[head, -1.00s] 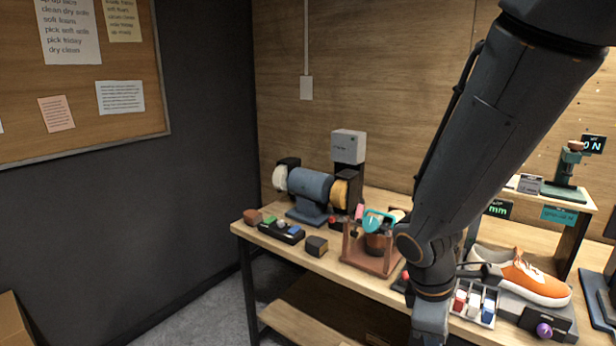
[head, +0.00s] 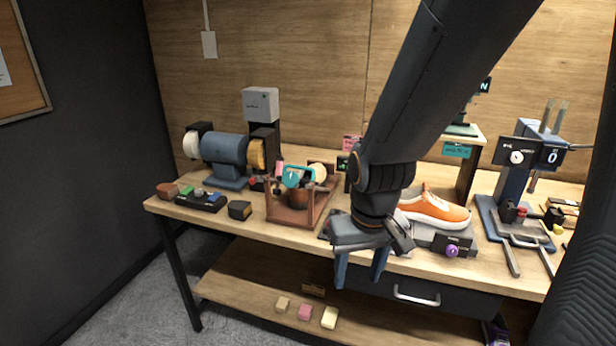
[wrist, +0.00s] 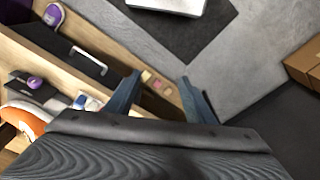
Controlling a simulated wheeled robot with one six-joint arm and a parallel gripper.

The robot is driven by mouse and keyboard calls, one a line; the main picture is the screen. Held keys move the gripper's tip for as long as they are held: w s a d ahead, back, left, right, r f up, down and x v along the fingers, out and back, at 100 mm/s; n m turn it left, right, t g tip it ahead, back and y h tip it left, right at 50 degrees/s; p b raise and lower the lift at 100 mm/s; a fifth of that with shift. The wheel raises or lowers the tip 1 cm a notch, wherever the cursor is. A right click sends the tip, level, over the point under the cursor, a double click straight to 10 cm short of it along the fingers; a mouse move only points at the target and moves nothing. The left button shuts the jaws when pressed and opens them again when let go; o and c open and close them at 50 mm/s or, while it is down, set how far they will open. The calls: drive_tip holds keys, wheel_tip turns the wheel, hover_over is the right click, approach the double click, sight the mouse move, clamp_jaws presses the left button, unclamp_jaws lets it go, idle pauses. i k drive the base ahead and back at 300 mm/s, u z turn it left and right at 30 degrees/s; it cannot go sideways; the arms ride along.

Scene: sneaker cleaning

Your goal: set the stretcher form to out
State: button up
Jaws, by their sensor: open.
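An orange-and-white sneaker (head: 440,209) rests on a grey block at the bench's middle right. A black unit with a purple knob (head: 452,251) stands in front of it. The sneaker (wrist: 22,117) and the purple knob (wrist: 35,82) also show at the left of the wrist view. No separate stretcher form can be made out; I cannot tell its setting. My gripper (head: 359,278) is open and empty, pointing down in front of the bench edge, left of the knob and apart from it. The wrist view shows the spread fingers (wrist: 159,80) with nothing between them.
A blue grinder (head: 224,150) and a brown wooden stand (head: 290,217) are at the left. A clamp-like device with a display (head: 515,200) stands at the right. A drawer handle (head: 416,297) and several small blocks (head: 305,312) are below. Open floor lies in front.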

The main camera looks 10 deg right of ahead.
sight(309, 177)
drive_tip(key=z, duration=0.05)
drive_tip(key=k, duration=0.55)
drive_tip(key=z, duration=0.35)
drive_tip(key=i, duration=1.6)
drive_tip(key=u, duration=0.5)
